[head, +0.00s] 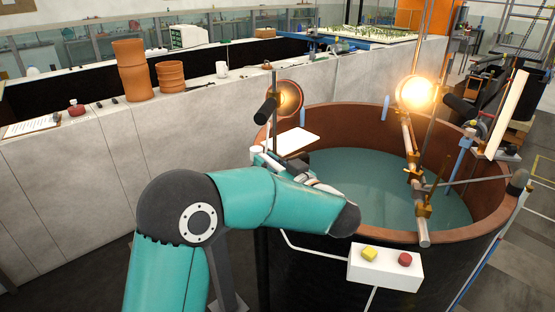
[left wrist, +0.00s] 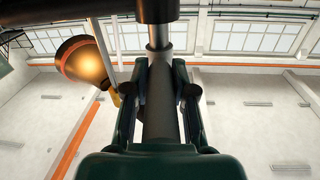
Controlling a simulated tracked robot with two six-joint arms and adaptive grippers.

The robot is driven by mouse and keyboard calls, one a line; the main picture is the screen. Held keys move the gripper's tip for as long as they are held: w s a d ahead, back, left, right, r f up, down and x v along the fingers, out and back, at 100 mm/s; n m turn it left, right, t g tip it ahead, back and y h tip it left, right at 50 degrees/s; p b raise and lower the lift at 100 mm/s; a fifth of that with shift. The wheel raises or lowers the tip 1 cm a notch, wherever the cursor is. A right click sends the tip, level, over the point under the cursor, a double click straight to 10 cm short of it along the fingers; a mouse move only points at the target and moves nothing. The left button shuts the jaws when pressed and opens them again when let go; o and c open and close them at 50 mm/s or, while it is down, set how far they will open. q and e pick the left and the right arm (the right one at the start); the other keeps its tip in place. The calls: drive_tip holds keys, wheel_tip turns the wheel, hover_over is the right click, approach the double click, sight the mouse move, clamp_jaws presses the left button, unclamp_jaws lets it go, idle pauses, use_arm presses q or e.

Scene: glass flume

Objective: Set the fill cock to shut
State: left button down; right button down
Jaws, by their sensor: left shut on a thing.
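My left gripper (left wrist: 160,92) is shut on an upright grey bar (left wrist: 158,122) in the left wrist view, one finger on each side of it. I cannot tell for sure whether this bar is the handle of the fill cock; no marking of its setting is readable. In the head view my teal left arm reaches to the near left rim of a round tub (head: 450,236). There the left gripper (head: 262,156) is small and partly hidden, below a lamp on a post. My right gripper is not in view.
The tub holds greenish water (head: 350,185). A lit lamp (head: 290,98) stands over its left rim; another (head: 417,92) glows above the pipe across the water. A white box (head: 385,268) with yellow and red buttons is at the front. A pale wall (head: 180,130) runs behind.

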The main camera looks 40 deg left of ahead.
use_arm(q)
drive_tip(key=shift+w+r, duration=0.1)
drive_tip(key=shift+r, duration=0.2)
drive_tip(key=c, duration=1.2)
unclamp_jaws()
drive_tip(key=shift+w, duration=0.1)
drive_tip(key=shift+o, duration=1.3)
drive_tip(key=shift+w+f, duration=0.15)
drive_tip(key=shift+f, duration=0.1)
drive_tip(key=shift+s, duration=0.2)
drive_tip(key=v, duration=1.2)
drive_tip(key=shift+w, duration=0.1)
